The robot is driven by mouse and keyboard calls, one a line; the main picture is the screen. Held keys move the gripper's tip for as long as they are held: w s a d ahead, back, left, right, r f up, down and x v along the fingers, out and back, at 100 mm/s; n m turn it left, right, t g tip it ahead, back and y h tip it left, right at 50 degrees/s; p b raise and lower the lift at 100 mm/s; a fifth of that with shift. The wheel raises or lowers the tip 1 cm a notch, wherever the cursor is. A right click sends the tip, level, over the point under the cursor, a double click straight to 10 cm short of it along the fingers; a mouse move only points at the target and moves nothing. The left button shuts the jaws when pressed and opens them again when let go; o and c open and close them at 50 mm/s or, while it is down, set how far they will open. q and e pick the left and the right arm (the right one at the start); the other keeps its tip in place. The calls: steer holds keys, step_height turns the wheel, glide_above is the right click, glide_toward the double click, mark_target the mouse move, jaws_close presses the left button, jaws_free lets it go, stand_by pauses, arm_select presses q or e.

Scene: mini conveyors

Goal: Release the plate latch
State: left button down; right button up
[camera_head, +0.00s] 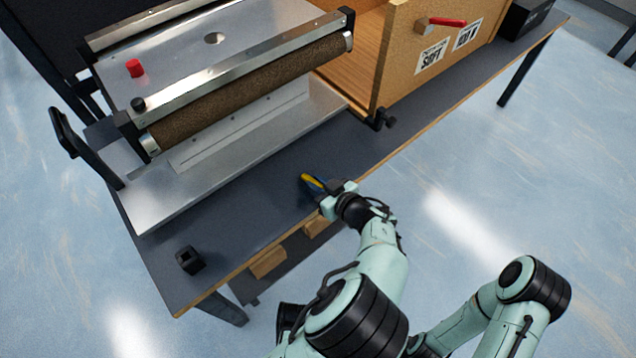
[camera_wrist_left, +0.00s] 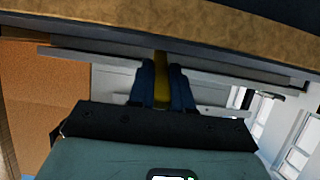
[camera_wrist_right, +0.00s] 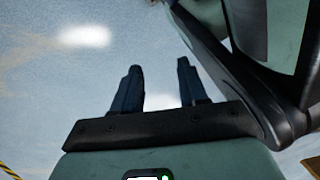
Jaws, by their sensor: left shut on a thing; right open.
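My left gripper (camera_head: 318,188) is over the table near its front edge. Its blue fingers are shut on a narrow yellow piece (camera_head: 311,181), which also shows between the fingers in the left wrist view (camera_wrist_left: 161,82). I cannot tell whether this piece is the plate latch; its far end is hidden. The roller machine's metal plate (camera_head: 215,160) lies beyond the gripper, apart from it. My right gripper (camera_wrist_right: 158,68) is open and empty in the right wrist view, with only floor beyond its fingers.
The dark table (camera_head: 255,225) has bare room along its front edge. A small black block (camera_head: 189,260) stands at its near left corner. A wooden box (camera_head: 395,60) with a red-handled clamp (camera_head: 447,22) stands to the right. A black knob (camera_head: 381,119) sits by the box's corner.

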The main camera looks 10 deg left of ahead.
arm_select(q)
steer(key=c, duration=1)
jaws_free()
steer(key=shift+c, duration=0.2)
steer(key=shift+s, duration=0.1)
steer(key=p+v, duration=0.3)
steer(key=v, duration=1)
steer(key=shift+s, duration=0.15)
arm_select(e)
steer(key=w+r+t, duration=0.2)
steer(key=w+r, duration=0.2)
steer(key=w, duration=0.2)
steer(key=shift+a+r, duration=0.25)
steer(key=shift+a, duration=0.15)
steer(key=shift+w, duration=0.1)
